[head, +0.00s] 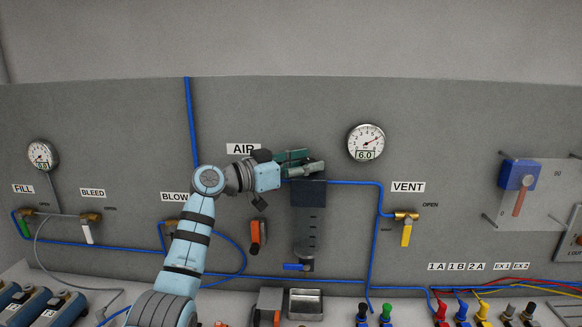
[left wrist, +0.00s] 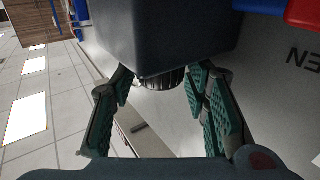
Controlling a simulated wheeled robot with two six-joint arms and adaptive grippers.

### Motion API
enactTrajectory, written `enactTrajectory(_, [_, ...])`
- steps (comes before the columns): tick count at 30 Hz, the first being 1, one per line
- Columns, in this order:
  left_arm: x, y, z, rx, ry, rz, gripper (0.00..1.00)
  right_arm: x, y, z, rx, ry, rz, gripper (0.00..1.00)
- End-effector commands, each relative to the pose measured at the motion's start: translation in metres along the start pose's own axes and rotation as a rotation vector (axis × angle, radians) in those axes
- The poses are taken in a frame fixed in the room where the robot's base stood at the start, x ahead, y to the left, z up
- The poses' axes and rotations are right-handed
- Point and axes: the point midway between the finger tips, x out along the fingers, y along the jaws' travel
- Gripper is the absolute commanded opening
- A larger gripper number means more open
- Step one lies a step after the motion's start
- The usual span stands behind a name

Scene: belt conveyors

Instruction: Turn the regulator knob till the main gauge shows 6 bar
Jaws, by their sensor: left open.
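The main gauge (head: 366,142), a round white dial on the panel, reads 6.0 on its small display in the head view. The dark regulator (head: 309,192) hangs below and left of it. My left gripper (head: 306,162) is at the top of the regulator and hides the knob in the head view. In the left wrist view the ribbed black knob (left wrist: 162,80) sticks out of the dark regulator body (left wrist: 165,35). The open green-padded fingers stand on either side of the knob, apart from it. My right gripper is not in view.
A blue air line (head: 345,182) runs right from the regulator towards the yellow VENT valve (head: 406,232). An orange-handled valve (head: 256,235) sits left of the regulator. A second gauge (head: 42,154) is at far left. Panel space around the main gauge is clear.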

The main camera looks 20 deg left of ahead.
Motion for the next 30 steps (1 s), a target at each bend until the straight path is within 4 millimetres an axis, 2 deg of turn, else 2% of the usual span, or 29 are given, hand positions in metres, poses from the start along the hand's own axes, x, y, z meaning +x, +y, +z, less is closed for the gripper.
enactTrajectory(6, [-0.059,-0.001,0.002,0.006,-0.005,-0.005,0.42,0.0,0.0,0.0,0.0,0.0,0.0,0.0])
enactTrajectory(9, [-0.084,-0.001,0.002,0.004,-0.006,-0.003,0.42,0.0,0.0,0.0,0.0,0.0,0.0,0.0])
enactTrajectory(12, [-0.1,0.0,0.002,0.002,-0.004,-0.002,0.42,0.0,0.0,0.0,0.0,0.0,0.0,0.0])
enactTrajectory(16, [-0.108,0.001,0.001,0.0,-0.004,0.001,0.42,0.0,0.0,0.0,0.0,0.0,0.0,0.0])
enactTrajectory(30, [-0.107,0.0,0.001,0.0,-0.003,0.0,0.42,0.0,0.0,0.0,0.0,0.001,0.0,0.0])
